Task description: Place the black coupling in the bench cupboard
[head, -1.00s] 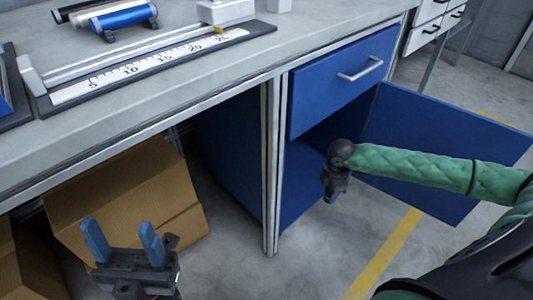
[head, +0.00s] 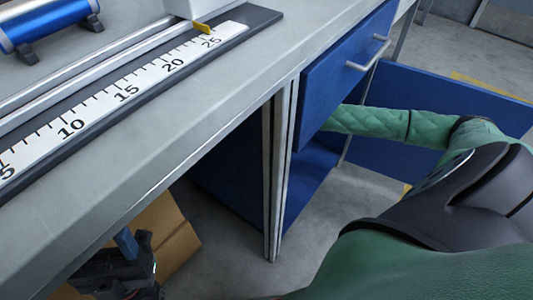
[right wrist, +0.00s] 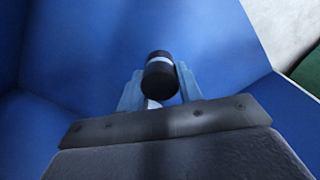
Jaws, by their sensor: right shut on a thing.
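The black coupling (right wrist: 159,78), a short dark cylinder with a pale band, is between the blue fingers of my right gripper (right wrist: 159,72), which is shut on it. Blue panels surround it in the right wrist view. The bench cupboard (head: 311,180) is blue, under the bench, with its door (head: 450,100) swung open to the right. In the head view my right arm reaches in at the cupboard opening, and the drawer front hides the gripper and coupling. My left gripper (head: 127,246) is low at the left, partly behind the bench edge; its visible finger stands apart and empty.
A blue drawer (head: 343,80) with a metal handle (head: 368,54) overhangs the cupboard opening. The bench top (head: 205,105) carries a ruler (head: 125,95) and a blue cylinder (head: 45,22). A cardboard box (head: 172,235) is under the bench.

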